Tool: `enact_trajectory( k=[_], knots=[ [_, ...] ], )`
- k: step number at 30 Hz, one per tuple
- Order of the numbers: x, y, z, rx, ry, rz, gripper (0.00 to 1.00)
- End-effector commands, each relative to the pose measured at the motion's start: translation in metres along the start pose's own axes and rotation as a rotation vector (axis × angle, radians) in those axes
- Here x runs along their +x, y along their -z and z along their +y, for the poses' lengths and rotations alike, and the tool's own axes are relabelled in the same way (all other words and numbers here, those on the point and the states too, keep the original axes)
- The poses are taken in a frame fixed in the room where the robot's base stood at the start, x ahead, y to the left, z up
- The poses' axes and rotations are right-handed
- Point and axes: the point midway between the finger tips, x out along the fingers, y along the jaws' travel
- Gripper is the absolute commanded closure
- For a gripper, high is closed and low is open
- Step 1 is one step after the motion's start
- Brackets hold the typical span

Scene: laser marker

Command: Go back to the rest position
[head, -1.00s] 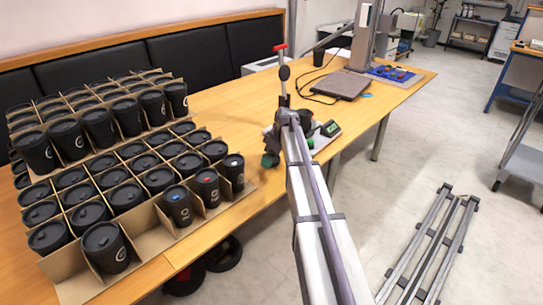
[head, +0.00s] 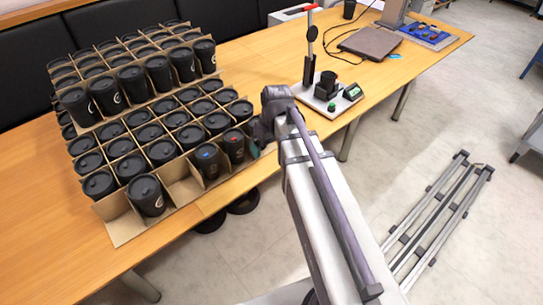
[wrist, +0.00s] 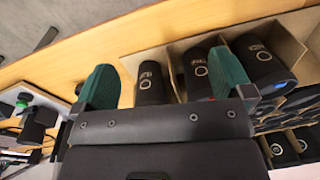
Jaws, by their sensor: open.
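My gripper (wrist: 163,64) shows its two green fingers spread wide in the wrist view, with nothing held between them. Black cups in the carton's front row appear beyond the fingers: one cup (wrist: 150,82) shows in the gap, a second (wrist: 197,72) is partly behind the right finger, and a blue-marked cup (wrist: 262,62) is to the right. In the head view, my gripper is mostly hidden behind my arm, just right of the carton's front corner.
The divided carton (head: 122,229) of black cups fills the left of the wooden table (head: 50,240). A marking fixture (head: 325,100) with a red-tipped lever and a black holder stands right of my arm. A laptop-like grey plate (head: 369,42) lies behind it. The floor at right holds a rail frame (head: 440,215).

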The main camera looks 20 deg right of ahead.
Motion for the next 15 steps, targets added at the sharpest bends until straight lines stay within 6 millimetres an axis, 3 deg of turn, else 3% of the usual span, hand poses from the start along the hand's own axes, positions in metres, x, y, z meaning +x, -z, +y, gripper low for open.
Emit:
enact_trajectory(
  k=[1, 4, 12, 15],
  knots=[
    [0.000, -0.042, -0.035, 0.069, -0.022, -0.025, 0.02],
    [0.000, -0.076, -0.065, 0.194, -0.061, -0.052, 0.02],
    [0.000, -0.080, -0.069, 0.243, -0.076, -0.058, 0.02],
    [-0.018, -0.078, -0.070, 0.242, -0.075, -0.058, 0.02]
  ],
)
